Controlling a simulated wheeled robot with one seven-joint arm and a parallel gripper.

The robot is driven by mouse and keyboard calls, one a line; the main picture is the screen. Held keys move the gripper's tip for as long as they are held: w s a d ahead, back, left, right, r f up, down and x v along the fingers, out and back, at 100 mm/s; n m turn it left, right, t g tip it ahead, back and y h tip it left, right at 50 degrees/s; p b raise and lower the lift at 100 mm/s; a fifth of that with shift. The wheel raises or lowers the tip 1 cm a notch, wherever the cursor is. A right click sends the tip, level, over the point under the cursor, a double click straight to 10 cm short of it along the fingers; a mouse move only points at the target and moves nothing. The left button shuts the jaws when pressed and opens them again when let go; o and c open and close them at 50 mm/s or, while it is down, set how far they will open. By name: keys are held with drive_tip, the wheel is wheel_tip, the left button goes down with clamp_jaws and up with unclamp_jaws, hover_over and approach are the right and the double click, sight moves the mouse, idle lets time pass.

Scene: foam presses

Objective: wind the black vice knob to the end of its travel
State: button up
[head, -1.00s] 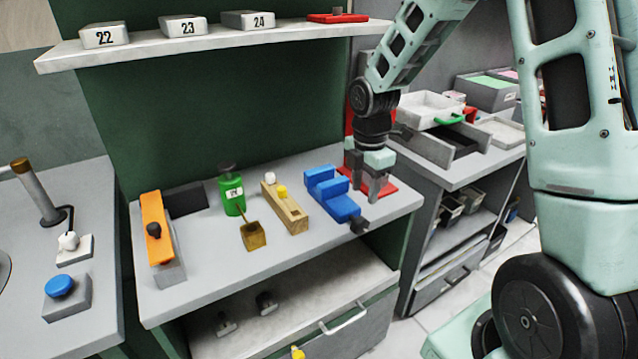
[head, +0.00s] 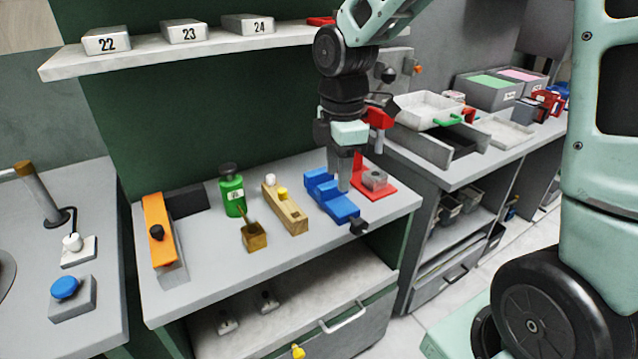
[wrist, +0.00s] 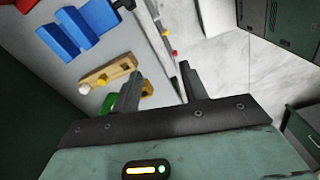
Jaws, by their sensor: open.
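The blue vice (head: 338,208) lies on the grey bench near its front right edge. Its black knob (head: 359,227) sticks out at the front end, by the bench edge. My gripper (head: 344,184) is open and empty, pointing down over the vice, behind the knob and apart from it. The fingers hide part of the vice. In the wrist view the vice (wrist: 68,35) is at upper left, and the knob (wrist: 124,4) is at the top edge, partly cut off. Nothing is between the fingertips (wrist: 157,76) there.
A red press (head: 378,188) stands just right of the vice. A wooden block with pegs (head: 288,210), a green bottle (head: 232,194), a brass box (head: 254,237) and an orange-topped press (head: 158,230) stand to the left. A shelf (head: 200,52) hangs above.

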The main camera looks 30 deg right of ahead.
drive_tip(key=s+a+r+m+p, duration=0.1)
drive_tip(key=s+a+m, duration=0.1)
drive_tip(key=s+a, duration=0.4)
drive_tip(key=shift+a+r+m+p, duration=0.3)
drive_tip(key=shift+a+r, duration=0.05)
drive_tip(key=shift+a, duration=0.4)
drive_tip(key=shift+s, duration=0.1)
